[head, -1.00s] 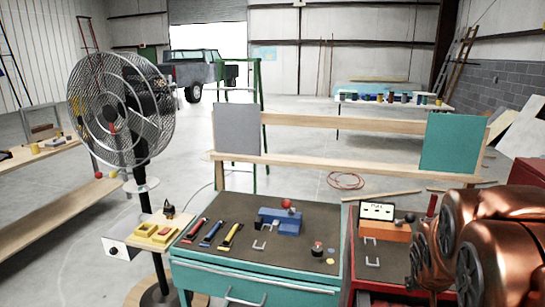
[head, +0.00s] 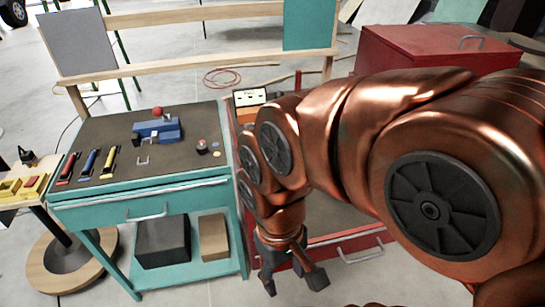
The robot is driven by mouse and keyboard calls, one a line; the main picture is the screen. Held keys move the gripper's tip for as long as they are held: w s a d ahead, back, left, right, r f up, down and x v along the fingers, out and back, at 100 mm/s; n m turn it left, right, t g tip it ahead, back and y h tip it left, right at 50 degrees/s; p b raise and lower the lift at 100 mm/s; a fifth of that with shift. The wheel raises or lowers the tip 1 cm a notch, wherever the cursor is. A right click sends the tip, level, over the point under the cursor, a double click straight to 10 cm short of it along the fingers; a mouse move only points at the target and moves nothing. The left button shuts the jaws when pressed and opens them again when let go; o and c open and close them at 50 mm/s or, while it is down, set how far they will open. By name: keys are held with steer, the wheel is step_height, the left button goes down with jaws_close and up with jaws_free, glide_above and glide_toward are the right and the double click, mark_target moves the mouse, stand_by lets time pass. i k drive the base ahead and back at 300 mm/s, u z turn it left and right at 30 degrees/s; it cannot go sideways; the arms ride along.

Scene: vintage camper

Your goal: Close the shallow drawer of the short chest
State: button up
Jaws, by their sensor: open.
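A red chest (head: 325,246) stands right of the teal bench, partly behind my arm. Its front has a silver bar handle (head: 360,255). A grey-brown surface lies behind that front edge; my arm covers much of it, and I cannot tell whether it is the chest's top or an open drawer's inside. How far any drawer of this chest stands out is unclear. My gripper (head: 292,283) points down in front of the chest's front, left of the handle. Its fingers are spread apart with nothing between them.
The teal bench (head: 195,195) at left has its own handled front (head: 147,213) and holds tools and a blue vise (head: 157,130). A larger red box (head: 425,55) with a top handle stands behind my arm. Bare concrete floor shows between them and at the front.

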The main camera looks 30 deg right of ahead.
mark_target(336, 227)
steer(key=z, duration=0.15)
steer(key=k, duration=0.7)
steer(key=z, duration=1)
steer(key=i, duration=0.5)
steer(key=u, duration=0.05)
steer(key=k, duration=0.5)
steer(key=u, duration=1.3)
steer(key=i, duration=0.85)
steer(key=z, duration=2.05)
